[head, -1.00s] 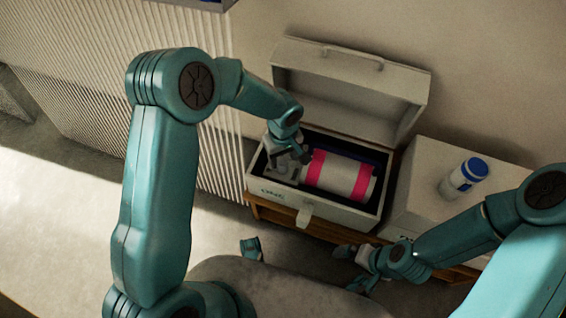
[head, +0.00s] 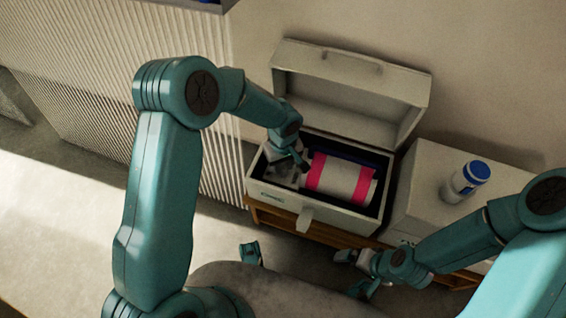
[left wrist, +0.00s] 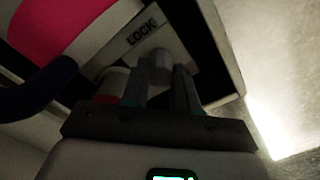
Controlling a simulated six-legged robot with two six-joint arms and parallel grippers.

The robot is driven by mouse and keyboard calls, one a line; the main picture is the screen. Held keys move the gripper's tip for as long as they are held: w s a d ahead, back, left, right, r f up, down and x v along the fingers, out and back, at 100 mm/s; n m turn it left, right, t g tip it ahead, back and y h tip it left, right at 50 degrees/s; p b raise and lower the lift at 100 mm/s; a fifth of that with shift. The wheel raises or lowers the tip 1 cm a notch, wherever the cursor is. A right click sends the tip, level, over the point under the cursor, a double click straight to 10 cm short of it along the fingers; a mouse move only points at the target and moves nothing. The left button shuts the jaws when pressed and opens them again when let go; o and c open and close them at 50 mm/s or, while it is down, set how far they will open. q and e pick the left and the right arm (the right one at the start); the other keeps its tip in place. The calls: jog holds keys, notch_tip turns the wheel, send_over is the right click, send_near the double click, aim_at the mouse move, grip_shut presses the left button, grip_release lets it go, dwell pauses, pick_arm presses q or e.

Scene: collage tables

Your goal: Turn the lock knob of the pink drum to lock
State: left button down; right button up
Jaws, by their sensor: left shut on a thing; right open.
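The pink drum (head: 340,178), white in the middle with pink bands, lies on its side inside an open pale box. At its left end is a light plate, with the word LOCK (left wrist: 142,32) on it in the left wrist view. The drum's pink surface (left wrist: 45,25) fills that view's top left. My left gripper (head: 298,163) reaches into the box at the drum's left end. In the left wrist view its fingers (left wrist: 163,88) are shut on the grey lock knob (left wrist: 158,62) just below the label; the fingers partly hide the knob. My right gripper (head: 352,272) is open and empty in front of the box.
The box (head: 335,215) has its lid (head: 350,85) raised at the back and stands on a wooden table (head: 270,212). A white jar with a blue cap (head: 467,182) stands on a white surface (head: 425,180) to the right. A ribbed panel (head: 110,75) is at the left.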

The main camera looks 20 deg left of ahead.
pick_arm(q)
jog(key=m, duration=0.8)
jog(key=shift+m, duration=0.3)
jog(key=m+p, duration=0.1)
jog(key=m, duration=0.3)
jog(key=shift+r+m, duration=0.1)
jog(key=shift+m, duration=0.2)
jog(key=m+p, duration=0.1)
jog(key=m, duration=0.3)
jog(key=shift+m, duration=0.3)
jog(key=c, duration=0.8)
grip_release()
jog(key=shift+c, duration=0.2)
